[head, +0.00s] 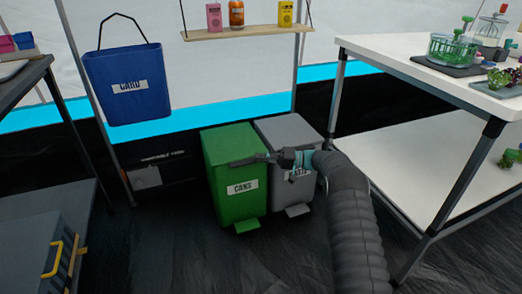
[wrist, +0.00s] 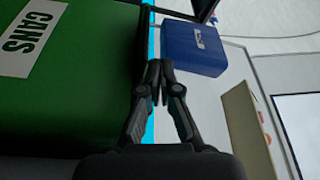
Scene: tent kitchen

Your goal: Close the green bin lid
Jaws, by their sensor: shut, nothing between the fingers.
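The green bin (head: 226,190), labelled CANS, stands on the dark floor near the back wall. Its green lid (head: 227,143) looks flat across the top, with no open gap that I can see. My gripper (head: 236,162) reaches in from the right across the bin's upper front, just below the lid edge. In the wrist view my gripper (wrist: 158,75) is shut and empty, its fingertips together. The green bin (wrist: 85,95) fills the left of that view, turned sideways, beside the fingers. I cannot tell whether the fingers touch it.
A grey bin (head: 290,140) stands close on the right, partly behind my arm. A blue CARD bin (head: 128,85) hangs at the left. A white-topped table (head: 400,55) with a lower shelf is at the right, a dark cabinet (head: 40,235) at the left. The floor in front is clear.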

